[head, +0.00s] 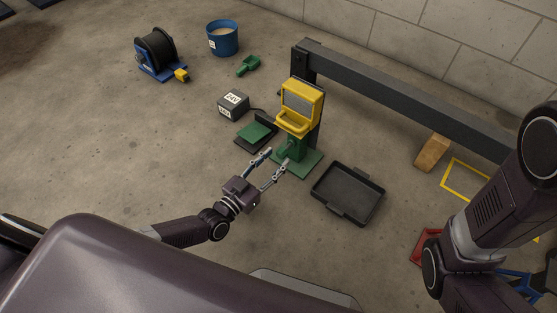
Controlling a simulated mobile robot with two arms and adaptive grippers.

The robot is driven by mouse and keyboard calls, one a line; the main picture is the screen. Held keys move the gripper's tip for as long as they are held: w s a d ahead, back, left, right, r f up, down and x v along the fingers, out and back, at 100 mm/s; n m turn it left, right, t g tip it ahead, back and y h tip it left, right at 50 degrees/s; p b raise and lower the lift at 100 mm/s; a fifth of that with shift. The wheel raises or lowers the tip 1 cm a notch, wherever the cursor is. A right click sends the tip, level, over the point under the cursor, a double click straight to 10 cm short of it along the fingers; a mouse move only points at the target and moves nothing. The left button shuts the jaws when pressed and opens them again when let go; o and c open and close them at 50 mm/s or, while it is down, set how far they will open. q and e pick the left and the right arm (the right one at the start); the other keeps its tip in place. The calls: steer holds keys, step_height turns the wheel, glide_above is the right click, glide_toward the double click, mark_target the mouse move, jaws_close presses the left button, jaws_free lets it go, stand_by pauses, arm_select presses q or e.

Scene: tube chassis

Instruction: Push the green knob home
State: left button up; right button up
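A green stand (312,162) with a yellow-framed head (317,101) stands on the floor near the middle of the head view. A short green part that looks like the knob (284,153) sticks out low on the stand's left side; it is small and partly hidden by the fingertips. My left gripper (278,157) is just in front of it, with its two fingers spread apart and nothing seen between them. I cannot tell whether a finger touches the knob. My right arm comes in from the right, but its gripper does not show.
A black tray (347,217) lies right of the stand. A dark grey beam (400,94) runs behind it. A labelled box (233,105) and a green-topped pad (256,137) are to the left. A cable reel (157,52), blue bucket (222,40) and green scoop (248,66) lie farther back.

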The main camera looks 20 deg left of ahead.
arm_select(q)
steer(key=shift+b+x, duration=0.3)
steer(key=shift+x, duration=0.75)
steer(key=shift+c, duration=0.3)
jaws_close()
